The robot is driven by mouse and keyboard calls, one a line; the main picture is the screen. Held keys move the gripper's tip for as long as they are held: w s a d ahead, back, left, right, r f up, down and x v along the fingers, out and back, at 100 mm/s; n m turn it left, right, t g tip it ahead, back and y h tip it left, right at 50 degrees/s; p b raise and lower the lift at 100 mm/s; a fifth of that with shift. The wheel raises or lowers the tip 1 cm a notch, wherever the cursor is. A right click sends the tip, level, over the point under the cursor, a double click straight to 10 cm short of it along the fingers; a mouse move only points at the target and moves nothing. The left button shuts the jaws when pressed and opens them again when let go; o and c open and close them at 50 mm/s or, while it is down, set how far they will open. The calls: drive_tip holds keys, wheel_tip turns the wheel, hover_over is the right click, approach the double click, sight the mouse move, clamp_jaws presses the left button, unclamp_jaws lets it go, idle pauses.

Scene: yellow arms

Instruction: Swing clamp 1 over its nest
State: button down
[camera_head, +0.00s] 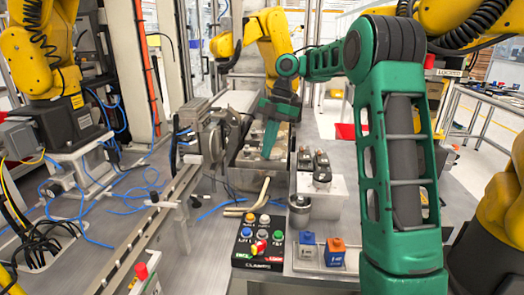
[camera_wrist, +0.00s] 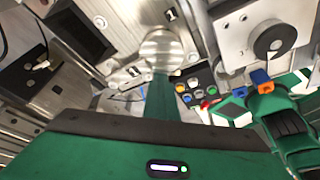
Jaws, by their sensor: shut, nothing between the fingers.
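My gripper (camera_head: 268,148) reaches down over the metal fixture in the middle of the head view. Its green fingers are together and hold nothing. In the wrist view the fingers (camera_wrist: 160,98) point at a round shiny metal piece (camera_wrist: 160,46), which lies at or just beyond their tips; I cannot tell whether they touch. Plates marked "1" (camera_wrist: 170,14) are beside this piece, so it seems to belong to clamp 1 or its nest, but I cannot tell which. In the head view my gripper hides most of this spot.
A black button panel marked CLAMPS (camera_head: 258,243) stands in front of the fixture. Blue (camera_head: 306,245) and orange (camera_head: 335,251) blocks sit right of it. Dark devices (camera_head: 321,166) stand on a metal block to the right. A rail (camera_head: 150,232) runs along the left.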

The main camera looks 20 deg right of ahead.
drive_tip(key=shift+w+d, duration=0.1)
drive_tip(key=shift+d, duration=0.3)
drive_tip(key=shift+r, duration=0.1)
drive_tip(key=shift+r, duration=0.4)
drive_tip(key=shift+a+r, duration=0.15)
drive_tip(key=shift+r, duration=0.6)
drive_tip(key=shift+a+r, duration=0.1)
drive_tip(key=shift+r, duration=0.65)
drive_tip(key=s+a+r, duration=0.4)
drive_tip(key=a+r, duration=0.3)
drive_tip(key=a, duration=0.4)
drive_tip(key=shift+s, duration=0.35)
drive_tip(key=shift+f, duration=0.1)
